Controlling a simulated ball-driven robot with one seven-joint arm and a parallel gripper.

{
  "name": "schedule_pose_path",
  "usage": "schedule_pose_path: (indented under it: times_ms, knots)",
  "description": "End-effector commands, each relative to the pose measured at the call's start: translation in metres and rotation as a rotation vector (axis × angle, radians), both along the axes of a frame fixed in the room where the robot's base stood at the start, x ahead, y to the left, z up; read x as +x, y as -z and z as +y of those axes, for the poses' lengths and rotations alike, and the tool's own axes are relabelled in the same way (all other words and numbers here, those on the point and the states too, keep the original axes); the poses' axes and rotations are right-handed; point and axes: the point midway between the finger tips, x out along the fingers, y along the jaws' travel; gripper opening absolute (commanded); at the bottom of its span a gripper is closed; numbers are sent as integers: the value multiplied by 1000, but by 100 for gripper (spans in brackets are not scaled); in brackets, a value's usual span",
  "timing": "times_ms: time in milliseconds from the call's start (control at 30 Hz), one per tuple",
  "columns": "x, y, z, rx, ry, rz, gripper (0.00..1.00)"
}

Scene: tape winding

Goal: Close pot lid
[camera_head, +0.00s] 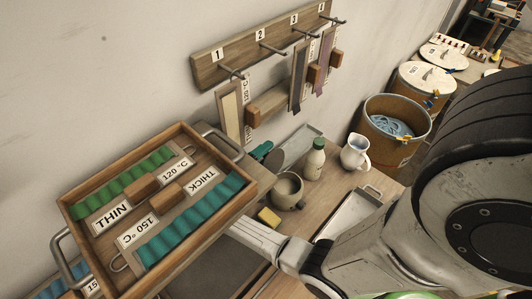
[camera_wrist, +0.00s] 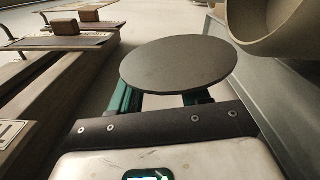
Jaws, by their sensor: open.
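The lid looks like a flat dark grey disc (camera_wrist: 178,65) in the wrist view, in front of the teal fingers of my gripper (camera_wrist: 162,99). The disc hides the fingertips, so I cannot tell whether they touch it. In the head view my gripper (camera_head: 261,151) shows as a bit of teal behind the tray, with the lid (camera_head: 273,162) beside it. My gripper is open. The small beige pot (camera_head: 286,192) stands on the table, open at the top, nearer the camera than the lid. Its rounded wall (camera_wrist: 275,25) fills the wrist view's upper right corner.
A wooden tray (camera_head: 205,139) with green and teal tape samples stands high at left. A white bottle (camera_head: 314,160) and a pitcher (camera_head: 355,152) stand right of the pot. A yellow sponge (camera_head: 269,217) lies before it. A hook rack (camera_head: 262,45) is on the wall.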

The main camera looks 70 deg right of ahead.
Motion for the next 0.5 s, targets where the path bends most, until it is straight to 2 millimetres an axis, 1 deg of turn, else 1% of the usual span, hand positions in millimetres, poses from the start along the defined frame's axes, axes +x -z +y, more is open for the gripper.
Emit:
schedule_pose_path:
  times_ms: [167,200,500]
  knots:
    - [0,0,0,0,0,0,46]
    - [0,0,0,0,0,0,44]
    - [0,0,0,0,0,0,16]
